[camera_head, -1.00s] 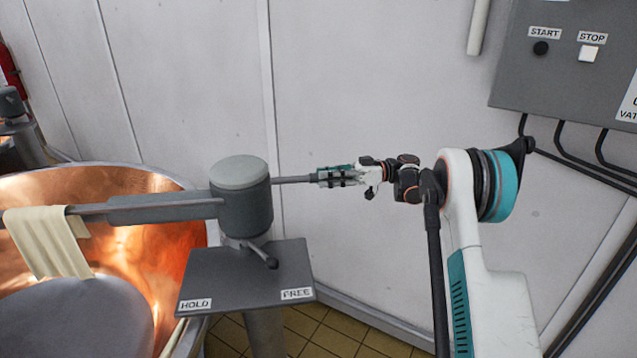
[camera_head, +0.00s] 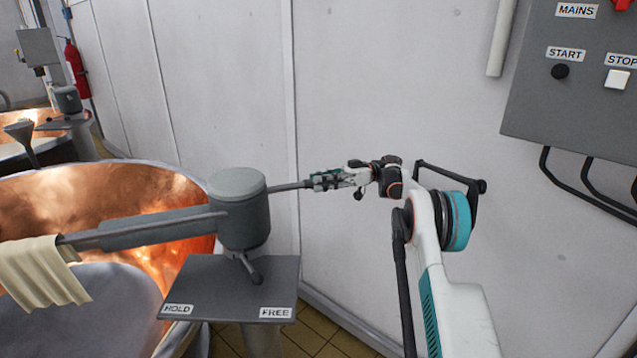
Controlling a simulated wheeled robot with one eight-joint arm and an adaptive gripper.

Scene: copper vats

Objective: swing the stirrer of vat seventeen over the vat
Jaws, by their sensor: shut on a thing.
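The stirrer has a grey round hub (camera_head: 239,215) on a post beside the copper vat (camera_head: 95,187). Its long grey arm (camera_head: 160,230) reaches left across the near part of the vat, and its far end is hidden by a pale cloth (camera_head: 38,272). A thin rod (camera_head: 288,187) sticks out of the hub's right side. My gripper (camera_head: 322,181) is shut on this rod's outer end. A small lever (camera_head: 253,269) under the hub points toward the FREE label. No vat number is legible.
A grey plate (camera_head: 215,290) below the hub carries HOLD and FREE labels. A control panel (camera_head: 590,120) with START and STOP hangs on the right wall. A second vat (camera_head: 60,142) and a red fire extinguisher (camera_head: 77,68) stand at the back left.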

